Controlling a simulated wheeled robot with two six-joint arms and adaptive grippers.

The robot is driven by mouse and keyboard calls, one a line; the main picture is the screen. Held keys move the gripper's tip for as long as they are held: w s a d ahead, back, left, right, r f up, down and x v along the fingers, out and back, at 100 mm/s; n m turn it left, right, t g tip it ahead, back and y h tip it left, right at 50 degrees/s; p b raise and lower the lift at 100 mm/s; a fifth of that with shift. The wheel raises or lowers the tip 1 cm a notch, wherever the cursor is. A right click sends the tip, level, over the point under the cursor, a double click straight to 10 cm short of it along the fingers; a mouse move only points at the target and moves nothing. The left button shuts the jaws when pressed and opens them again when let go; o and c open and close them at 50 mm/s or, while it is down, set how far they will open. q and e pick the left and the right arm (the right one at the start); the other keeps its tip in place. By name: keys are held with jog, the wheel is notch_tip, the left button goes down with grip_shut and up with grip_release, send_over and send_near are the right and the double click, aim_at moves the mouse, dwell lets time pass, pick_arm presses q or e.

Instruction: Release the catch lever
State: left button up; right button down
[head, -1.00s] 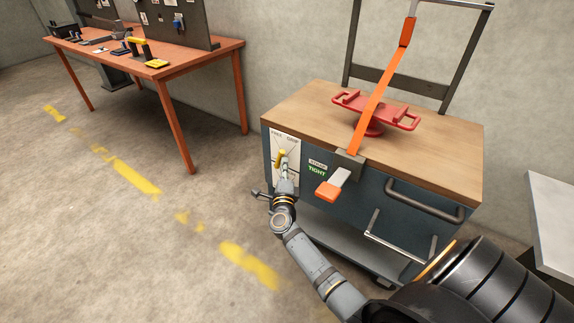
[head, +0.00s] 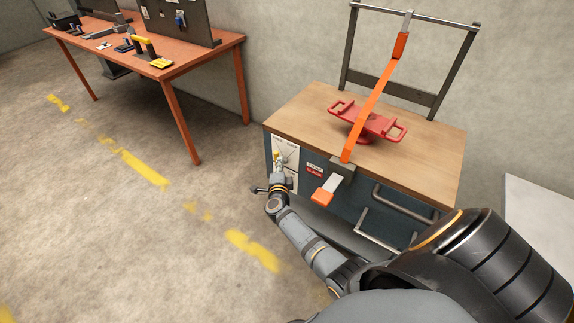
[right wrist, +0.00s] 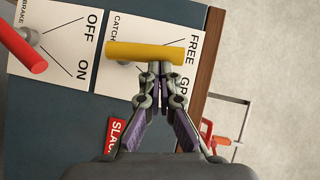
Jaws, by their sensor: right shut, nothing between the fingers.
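The yellow catch lever (right wrist: 145,51) sits on a white plate marked FREE and GRIP in the right wrist view, its right end close to the word FREE. In the head view the lever (head: 276,155) shows small on the cabinet's front left. My right gripper (right wrist: 158,76) is shut and empty, its fingertips at the lever's lower edge; I cannot tell whether they touch it. In the head view my right gripper (head: 279,167) reaches the cabinet's front from below. A red label (head: 314,171) beside the plate reads SLACK, partly hidden in the wrist view. My left gripper is out of view.
A red brake lever (right wrist: 22,48) stands close by on its OFF/ON plate. An orange strap (head: 370,105) runs from the frame past a red piece (head: 366,120) to a buckle on the cabinet (head: 400,150). An orange table (head: 205,52) stands at the left; the floor between is clear.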

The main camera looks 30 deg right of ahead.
pick_arm(q)
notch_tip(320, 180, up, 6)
jog(key=p, duration=0.4)
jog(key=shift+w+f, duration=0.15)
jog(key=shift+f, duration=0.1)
pick_arm(e)
jog(key=shift+w+a+r+n+g, duration=0.2)
jog(key=shift+w+n+g, duration=0.25)
jog(key=shift+w+n, duration=0.05)
jog(key=shift+w+a+r+n+g, duration=0.15)
jog(key=shift+w+a+n+g, duration=0.05)
jog(key=shift+w+n+g, duration=0.3)
jog(key=shift+w, duration=0.1)
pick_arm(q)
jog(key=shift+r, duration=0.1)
